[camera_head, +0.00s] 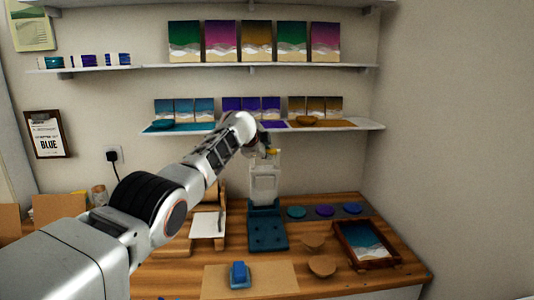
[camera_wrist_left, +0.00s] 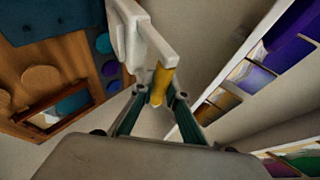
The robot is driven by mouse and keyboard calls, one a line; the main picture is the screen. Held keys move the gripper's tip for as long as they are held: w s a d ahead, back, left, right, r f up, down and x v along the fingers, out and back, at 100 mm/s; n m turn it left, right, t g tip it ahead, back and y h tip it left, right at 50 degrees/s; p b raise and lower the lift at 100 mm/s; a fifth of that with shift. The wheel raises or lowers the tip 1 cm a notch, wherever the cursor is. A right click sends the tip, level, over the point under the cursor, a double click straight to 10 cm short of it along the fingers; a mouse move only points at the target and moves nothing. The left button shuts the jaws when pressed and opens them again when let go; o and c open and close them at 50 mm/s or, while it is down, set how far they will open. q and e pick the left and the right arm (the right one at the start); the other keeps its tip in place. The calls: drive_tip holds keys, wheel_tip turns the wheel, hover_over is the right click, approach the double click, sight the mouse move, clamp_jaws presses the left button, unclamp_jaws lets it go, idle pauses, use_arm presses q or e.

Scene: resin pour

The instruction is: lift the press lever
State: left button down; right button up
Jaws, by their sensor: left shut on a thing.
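The press stands on the wooden bench, with a teal base (camera_head: 268,232) and a white upright body (camera_head: 264,178). Its white lever arm (camera_wrist_left: 153,42) ends in a yellow grip (camera_wrist_left: 160,82), seen in the left wrist view. My left gripper (camera_head: 268,150) is at the top of the press in the head view, shut on the yellow grip. In the left wrist view its two fingers lie on either side of the grip. The arm and gripper hide part of the lever in the head view. My right gripper is not in view.
A blue block (camera_head: 239,274) lies on a brown mat (camera_head: 280,280) at the front. A framed picture (camera_head: 366,244) and round wooden discs (camera_head: 322,265) lie to the right. A shelf (camera_head: 345,126) with panels is on the wall close behind the gripper.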

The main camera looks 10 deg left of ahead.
use_arm(q)
drive_tip(key=c, duration=2)
unclamp_jaws()
drive_tip(key=shift+w+a+r, duration=0.1)
drive_tip(key=shift+r, duration=0.15)
drive_tip(key=shift+o, duration=0.2)
drive_tip(key=shift+w+f, duration=0.1)
drive_tip(key=shift+f, duration=0.05)
drive_tip(key=shift+s, duration=0.2)
drive_tip(key=v, duration=1.1)
drive_tip(key=shift+s+r, duration=0.25)
drive_tip(key=shift+s, duration=0.05)
